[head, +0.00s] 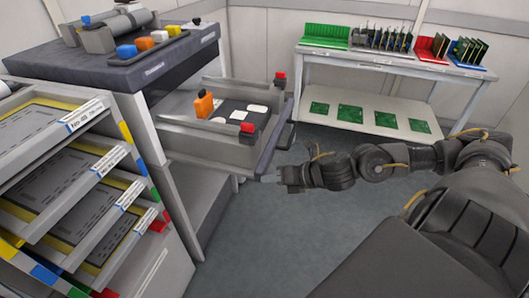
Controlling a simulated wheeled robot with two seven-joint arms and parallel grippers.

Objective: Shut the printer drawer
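The printer (112,67) stands at the left, with a dark top. Its drawer (195,137) is pulled out to the right, and its inside shows an orange part, white pads and red knobs. The drawer's dark front panel (270,135) faces right. My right gripper (280,180) reaches in from the right and sits just below and near the drawer's front edge. I cannot tell whether it touches the drawer or whether its fingers are apart. My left gripper is not in view.
A trolley with several tilted trays (60,170) stands at the front left. A table (400,65) with green and red racks and a lower shelf of green boards stands at the back right. The grey floor (270,240) between is clear.

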